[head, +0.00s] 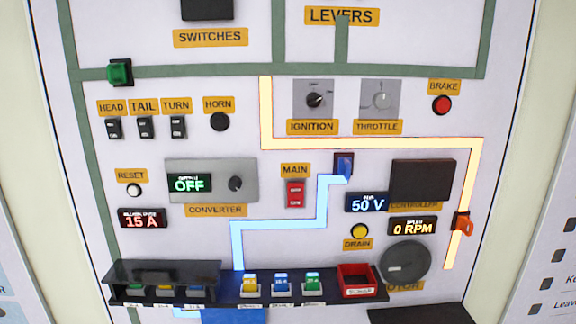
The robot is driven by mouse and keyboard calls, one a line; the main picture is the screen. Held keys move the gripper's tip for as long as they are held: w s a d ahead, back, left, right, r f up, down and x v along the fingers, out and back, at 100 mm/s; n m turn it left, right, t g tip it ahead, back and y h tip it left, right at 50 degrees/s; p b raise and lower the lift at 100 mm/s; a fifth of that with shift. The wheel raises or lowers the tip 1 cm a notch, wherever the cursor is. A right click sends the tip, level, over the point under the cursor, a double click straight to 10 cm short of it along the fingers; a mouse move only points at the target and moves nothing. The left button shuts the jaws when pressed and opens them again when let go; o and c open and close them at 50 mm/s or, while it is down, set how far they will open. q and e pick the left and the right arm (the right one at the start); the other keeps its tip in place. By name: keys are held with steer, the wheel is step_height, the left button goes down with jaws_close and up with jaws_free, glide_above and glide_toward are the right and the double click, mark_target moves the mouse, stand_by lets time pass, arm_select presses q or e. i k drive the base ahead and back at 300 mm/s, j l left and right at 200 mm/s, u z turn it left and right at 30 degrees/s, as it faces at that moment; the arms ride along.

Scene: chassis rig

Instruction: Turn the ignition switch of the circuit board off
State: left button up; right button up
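The ignition switch (315,100) is a dark round knob on a grey square plate, in the upper middle of the white board (290,185). A yellow IGNITION label (312,127) sits right below it. The knob's pointer seems to aim up and to the right; the small position markings around it are too small to read. Neither of my grippers shows in the head view, and nothing covers the switch.
Right of the ignition are the throttle knob (381,100) and red brake button (441,105). The red main switch (296,194) is below. A black shelf (231,285) with coloured blocks and a red bin (356,280) juts out lower down. Space before the ignition is clear.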

mark_target(313, 100)
steer(key=k+l+z, duration=0.1)
steer(key=l, duration=0.4)
steer(key=k+l+z, duration=0.1)
steer(key=l, duration=0.4)
steer(key=k+l+z, duration=0.1)
steer(key=l, duration=0.4)
steer(key=k+l+z, duration=0.1)
steer(key=l, duration=0.45)
steer(key=k, duration=0.1)
